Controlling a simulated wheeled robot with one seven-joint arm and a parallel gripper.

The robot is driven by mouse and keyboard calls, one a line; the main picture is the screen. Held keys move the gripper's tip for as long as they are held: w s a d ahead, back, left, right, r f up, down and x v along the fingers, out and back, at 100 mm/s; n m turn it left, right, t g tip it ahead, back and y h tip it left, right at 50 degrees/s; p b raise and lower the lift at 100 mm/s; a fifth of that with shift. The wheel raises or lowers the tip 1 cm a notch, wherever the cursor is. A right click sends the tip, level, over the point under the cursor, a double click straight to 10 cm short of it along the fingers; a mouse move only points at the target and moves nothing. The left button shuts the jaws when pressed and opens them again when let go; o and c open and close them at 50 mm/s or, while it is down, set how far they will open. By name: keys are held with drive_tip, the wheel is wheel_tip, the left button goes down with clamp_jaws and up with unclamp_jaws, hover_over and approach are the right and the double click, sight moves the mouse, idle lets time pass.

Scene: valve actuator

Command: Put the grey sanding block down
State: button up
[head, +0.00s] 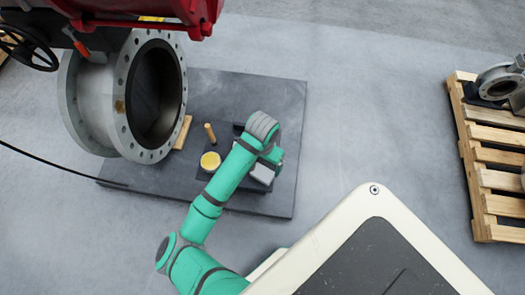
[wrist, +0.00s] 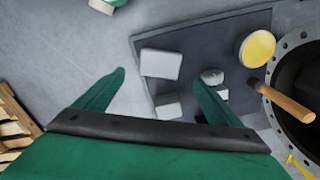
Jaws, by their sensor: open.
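My gripper (wrist: 159,76) is open, its two green fingers spread apart in the wrist view. A pale grey block (wrist: 162,63) shows between and just beyond the fingertips, apart from both in the picture. A second pale grey block (wrist: 168,106) lies nearer the palm, between the fingers. I cannot tell for sure which is the sanding block. In the head view a pale grey block (head: 262,174) shows beside the end of my arm, on a dark surface. My fingers are hidden there behind the wrist.
A yellow-topped round container (head: 210,161) and a wooden-handled tool (head: 210,133) stand left of my arm. A large flanged valve (head: 100,105) rises at the upper left. A pallet (head: 490,160) stands at the right. The dark floor plate (head: 270,95) is bare behind my wrist.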

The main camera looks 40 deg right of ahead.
drive_tip(key=shift+r, duration=1.75)
